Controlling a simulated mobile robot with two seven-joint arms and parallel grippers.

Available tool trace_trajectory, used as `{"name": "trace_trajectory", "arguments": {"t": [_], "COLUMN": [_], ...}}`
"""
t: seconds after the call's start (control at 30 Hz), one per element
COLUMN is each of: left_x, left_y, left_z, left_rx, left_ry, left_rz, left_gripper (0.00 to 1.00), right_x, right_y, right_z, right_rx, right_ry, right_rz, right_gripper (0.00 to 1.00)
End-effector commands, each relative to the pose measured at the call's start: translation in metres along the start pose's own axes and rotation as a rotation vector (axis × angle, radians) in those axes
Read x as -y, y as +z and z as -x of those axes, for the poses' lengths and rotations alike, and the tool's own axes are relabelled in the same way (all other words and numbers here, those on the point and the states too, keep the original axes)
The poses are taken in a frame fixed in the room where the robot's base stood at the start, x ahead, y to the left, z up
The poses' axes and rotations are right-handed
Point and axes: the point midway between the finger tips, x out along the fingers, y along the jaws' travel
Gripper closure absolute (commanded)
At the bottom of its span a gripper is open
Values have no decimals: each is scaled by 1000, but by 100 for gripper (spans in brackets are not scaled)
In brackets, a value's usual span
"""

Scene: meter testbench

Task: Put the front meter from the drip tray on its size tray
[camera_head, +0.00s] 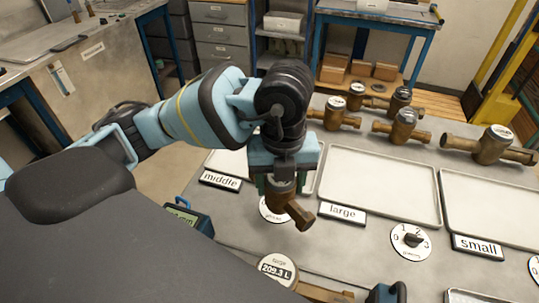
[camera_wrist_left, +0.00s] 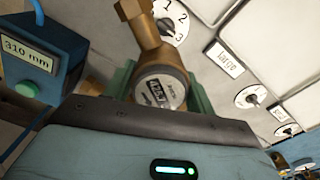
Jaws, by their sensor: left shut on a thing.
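My left gripper (camera_head: 284,172) points down and is shut on a brass meter (camera_head: 285,203), held tilted over the bench in front of the middle tray. In the left wrist view the meter's round dial (camera_wrist_left: 160,92) faces the camera between the green fingers (camera_wrist_left: 160,85), and its brass pipe end points up. The size trays are white and flat: the middle tray (camera_head: 228,160), partly hidden by my arm, the large tray (camera_head: 380,180) and the small tray (camera_head: 490,210). The large and small trays are empty. I cannot make out the drip tray for certain. My right gripper is not seen.
Several brass meters (camera_head: 402,125) stand behind the trays. Name plates for middle (camera_head: 220,181), large (camera_head: 342,212) and small (camera_head: 478,246) stand in front. A dial knob (camera_head: 410,239), a round readout (camera_head: 277,269) and a blue device with a display (camera_head: 186,214) are nearby.

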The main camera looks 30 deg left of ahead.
Motion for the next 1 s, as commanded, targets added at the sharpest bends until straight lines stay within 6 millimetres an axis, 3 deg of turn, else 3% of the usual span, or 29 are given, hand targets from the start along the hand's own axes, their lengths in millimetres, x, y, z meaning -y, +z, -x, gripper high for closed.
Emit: {"name": "trace_trajectory", "arguments": {"t": [0.2, 0.4, 0.77, 1.0], "left_x": [0, 0, -1, -10], "left_y": [-4, -7, -5, 32], "left_z": [-2, -2, -2, -8], "left_rx": [2, 4, 4, 3], "left_ry": [-5, -8, -9, -5], "left_rz": [327, 522, 595, 599], "left_gripper": [92, 92, 92, 92], "right_x": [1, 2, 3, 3], "right_y": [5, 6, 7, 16], "right_z": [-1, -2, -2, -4], "right_rx": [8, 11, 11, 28], "right_ry": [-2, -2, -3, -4], "right_rz": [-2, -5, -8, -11], "right_gripper": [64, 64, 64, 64]}}
